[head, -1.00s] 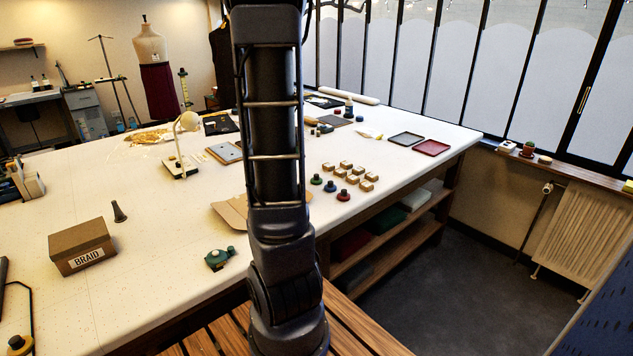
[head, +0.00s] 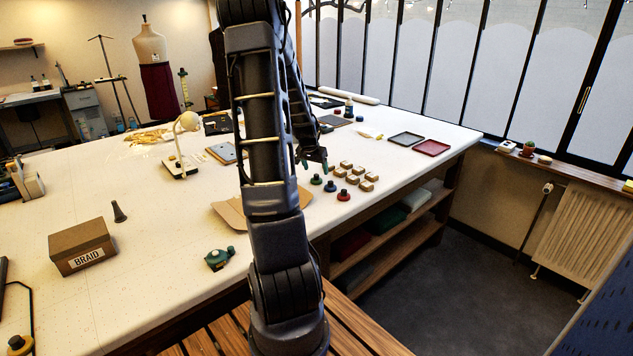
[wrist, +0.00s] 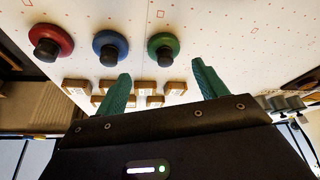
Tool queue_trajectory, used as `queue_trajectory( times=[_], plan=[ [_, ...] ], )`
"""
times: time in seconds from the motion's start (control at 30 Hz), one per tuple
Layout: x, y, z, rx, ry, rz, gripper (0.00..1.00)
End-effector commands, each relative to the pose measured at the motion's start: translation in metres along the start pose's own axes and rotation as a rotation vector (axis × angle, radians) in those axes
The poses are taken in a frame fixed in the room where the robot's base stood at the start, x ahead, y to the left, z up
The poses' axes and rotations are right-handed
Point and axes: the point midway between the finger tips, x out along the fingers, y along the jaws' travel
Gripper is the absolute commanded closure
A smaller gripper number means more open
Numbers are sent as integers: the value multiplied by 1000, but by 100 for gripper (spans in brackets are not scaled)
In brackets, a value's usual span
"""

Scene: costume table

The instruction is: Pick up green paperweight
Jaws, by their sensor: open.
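The green paperweight (head: 316,180) is a small green disc with a black knob, standing on the white table beside a blue one (head: 330,186) and a red one (head: 343,195). In the wrist view the green paperweight (wrist: 163,48) is the rightmost of the three, with the blue (wrist: 110,46) in the middle and the red (wrist: 49,43) at left. My gripper (head: 313,163) is above the table close to the green paperweight in the head view. In the wrist view my gripper (wrist: 160,85) has its teal fingers spread apart, with nothing held between them.
Several small wooden blocks (head: 358,178) stand just right of the paperweights. A cardboard piece (head: 229,214), a BRAID box (head: 82,246) and a dark green tape dispenser-like item (head: 219,258) lie nearer. Dark (head: 405,139) and red (head: 431,148) trays sit at the far right.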

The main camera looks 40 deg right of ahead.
Motion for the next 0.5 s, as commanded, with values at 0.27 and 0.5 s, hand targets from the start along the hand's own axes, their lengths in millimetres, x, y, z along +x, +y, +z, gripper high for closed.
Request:
queue_trajectory(
  times=[0.27, 0.5],
  plan=[
    [11, -1, 0, 1, 0, 0, 29],
    [36, -6, -3, 0, -1, 1, 29]
  ],
)
